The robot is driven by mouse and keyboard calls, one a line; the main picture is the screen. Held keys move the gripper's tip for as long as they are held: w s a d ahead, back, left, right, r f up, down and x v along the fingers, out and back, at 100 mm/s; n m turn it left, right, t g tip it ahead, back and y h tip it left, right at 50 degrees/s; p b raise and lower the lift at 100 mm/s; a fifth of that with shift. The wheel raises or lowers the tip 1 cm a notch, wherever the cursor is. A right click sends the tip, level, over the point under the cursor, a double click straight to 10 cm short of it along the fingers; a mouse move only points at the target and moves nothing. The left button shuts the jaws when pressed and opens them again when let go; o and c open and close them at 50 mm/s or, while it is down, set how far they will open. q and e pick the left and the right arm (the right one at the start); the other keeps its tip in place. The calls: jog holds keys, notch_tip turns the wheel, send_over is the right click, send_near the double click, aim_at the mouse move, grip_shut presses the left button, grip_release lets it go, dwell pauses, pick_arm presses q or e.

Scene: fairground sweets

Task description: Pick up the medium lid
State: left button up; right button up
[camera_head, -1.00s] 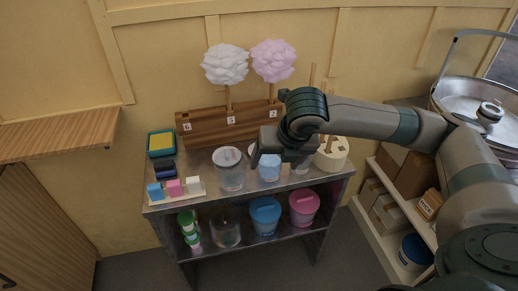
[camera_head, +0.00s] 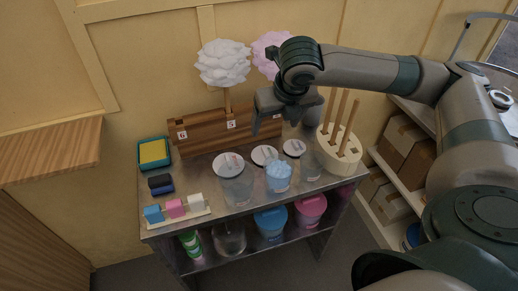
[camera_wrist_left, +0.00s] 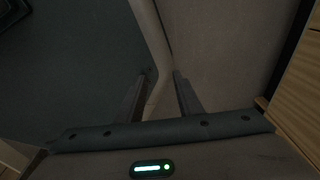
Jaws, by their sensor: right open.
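Three round whitish lids with handles show in the head view. The middle-sized one, as far as I can tell, is the medium lid (camera_head: 264,155), behind a cup with blue contents (camera_head: 279,178). A larger-looking lid (camera_head: 228,163) is at a tall clear tub (camera_head: 237,188), and a smaller lid (camera_head: 293,147) is to the right. My right gripper (camera_head: 282,120) is open and empty, above and behind the medium lid, apart from it. My left gripper (camera_wrist_left: 162,95) shows in the left wrist view, its fingers apart with nothing between them.
A wooden stand (camera_head: 205,132) with cotton candy is at the back. A round block with upright sticks (camera_head: 338,153) stands right of the lids. Tubs (camera_head: 271,222) fill the lower shelf. Boxes (camera_head: 405,140) stand at right.

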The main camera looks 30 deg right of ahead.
jog(key=p, duration=0.2)
send_over(268, 156)
jog(key=f, duration=1)
jog(key=shift+s, duration=0.25)
jog(key=shift+w+d+f, duration=0.1)
jog(key=shift+w+f, duration=0.15)
jog(key=shift+f, duration=0.35)
pick_arm(q)
jog(key=s, duration=0.1)
jog(key=s+a+r, duration=0.1)
jog(key=shift+s+r+g, duration=0.2)
jog(key=shift+s+g, duration=0.1)
jog(key=shift+s, duration=0.1)
jog(key=shift+s, duration=0.1)
